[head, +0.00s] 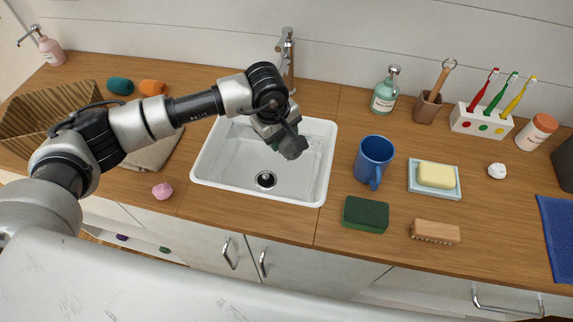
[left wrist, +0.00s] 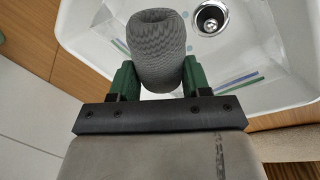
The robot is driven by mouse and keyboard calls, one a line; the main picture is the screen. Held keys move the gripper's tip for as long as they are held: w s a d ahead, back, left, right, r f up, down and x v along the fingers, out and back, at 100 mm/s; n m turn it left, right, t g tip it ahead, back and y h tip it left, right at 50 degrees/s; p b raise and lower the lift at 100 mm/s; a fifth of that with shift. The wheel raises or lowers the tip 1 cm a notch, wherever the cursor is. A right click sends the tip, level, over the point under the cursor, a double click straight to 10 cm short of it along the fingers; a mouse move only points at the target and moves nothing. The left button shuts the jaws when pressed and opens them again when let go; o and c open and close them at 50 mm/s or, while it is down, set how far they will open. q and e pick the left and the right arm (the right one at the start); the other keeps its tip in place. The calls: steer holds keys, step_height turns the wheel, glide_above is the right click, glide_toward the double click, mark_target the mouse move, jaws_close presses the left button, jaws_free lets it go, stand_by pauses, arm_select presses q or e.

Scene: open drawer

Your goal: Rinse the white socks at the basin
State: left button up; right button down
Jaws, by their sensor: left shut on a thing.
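My left gripper (head: 277,124) hangs over the white basin (head: 213,166), below and in front of the tap (head: 287,60). In the left wrist view its green fingers (left wrist: 158,82) are shut on a grey ribbed bundle (left wrist: 157,45), which looks like rolled socks. The grey bundle (head: 293,148) also shows in the head view, above the basin floor and left of its right rim. It looks grey, not white. A small white crumpled bundle (head: 497,171) lies on the counter at the right. My right gripper is out of view.
A blue mug (head: 374,160), green sponge (head: 366,214), brush (head: 435,232) and soap dish (head: 451,191) stand right of the basin. A partly visible open drawer (head: 140,243) is at lower left.

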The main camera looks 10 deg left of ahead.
arm_select(q)
steer(key=shift+w+d+p+v, duration=0.15)
steer(key=shift+p+v, duration=0.2)
steer(key=shift+v, duration=0.5)
steer(key=shift+w+d+p+v, duration=0.1)
steer(key=shift+p+v, duration=0.25)
steer(key=shift+v, duration=0.5)
steer(key=shift+r, duration=0.25)
steer(key=shift+r, duration=0.1)
stand_by(0.6)
steer(key=shift+w+d+p+v, duration=0.15)
steer(key=shift+p+v, duration=0.2)
steer(key=shift+v, duration=0.6)
steer(key=shift+w+d+p+v, duration=0.15)
steer(key=shift+p+v, duration=0.15)
steer(key=shift+v, duration=0.65)
